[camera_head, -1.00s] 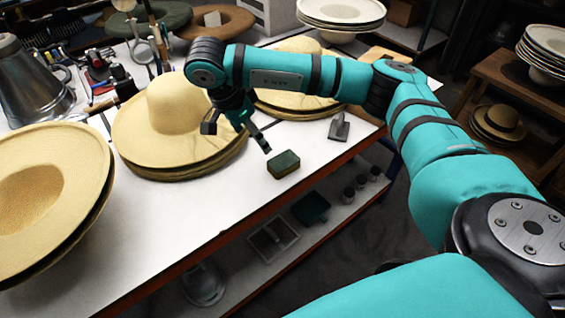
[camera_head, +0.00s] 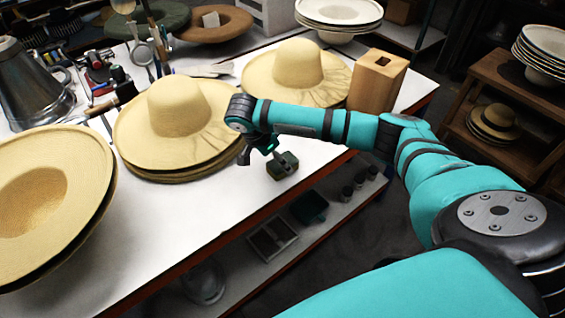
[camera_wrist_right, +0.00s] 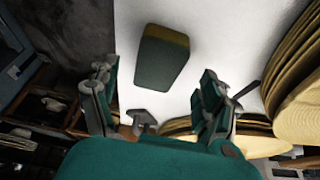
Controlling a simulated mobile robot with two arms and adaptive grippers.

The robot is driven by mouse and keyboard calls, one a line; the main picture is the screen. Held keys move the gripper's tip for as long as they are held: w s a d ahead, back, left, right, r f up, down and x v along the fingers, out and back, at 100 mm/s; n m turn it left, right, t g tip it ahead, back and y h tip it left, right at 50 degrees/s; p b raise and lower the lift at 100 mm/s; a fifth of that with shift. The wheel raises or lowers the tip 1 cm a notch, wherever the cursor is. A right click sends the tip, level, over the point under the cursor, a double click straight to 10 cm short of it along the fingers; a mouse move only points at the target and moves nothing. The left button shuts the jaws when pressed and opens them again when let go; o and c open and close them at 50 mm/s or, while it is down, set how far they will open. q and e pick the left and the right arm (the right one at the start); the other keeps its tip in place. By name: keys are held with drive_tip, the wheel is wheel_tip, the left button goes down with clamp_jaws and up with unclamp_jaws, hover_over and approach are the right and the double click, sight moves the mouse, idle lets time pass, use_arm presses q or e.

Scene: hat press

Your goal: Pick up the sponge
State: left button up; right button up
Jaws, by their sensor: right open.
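The sponge (camera_head: 284,171) is a small green block with a brownish-yellow layer. It lies on the white table near its front edge. My right gripper (camera_head: 264,154) is low over the table at the sponge, and one finger partly covers it in the head view. In the right wrist view the sponge (camera_wrist_right: 160,58) shows between and beyond the two spread fingers of my right gripper (camera_wrist_right: 157,82), with gaps at both sides. The gripper is open and empty. Whether a finger touches the sponge cannot be told. My left gripper is not in view.
Stacked straw hats (camera_head: 175,110) stand left of my right arm, and another hat (camera_head: 296,72) is behind it. A wooden block (camera_head: 378,80) stands at the right. A small scraper (camera_wrist_right: 140,120) lies near the sponge. The table front (camera_head: 170,225) is clear.

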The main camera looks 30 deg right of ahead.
drive_tip(key=x, duration=0.2)
drive_tip(key=shift+s+d+f+p, duration=0.15)
drive_tip(key=shift+f+p, duration=0.1)
drive_tip(key=shift+p, duration=0.15)
drive_tip(key=shift+d+f, duration=0.15)
drive_tip(key=shift+f, duration=0.35)
drive_tip(key=c, duration=0.8)
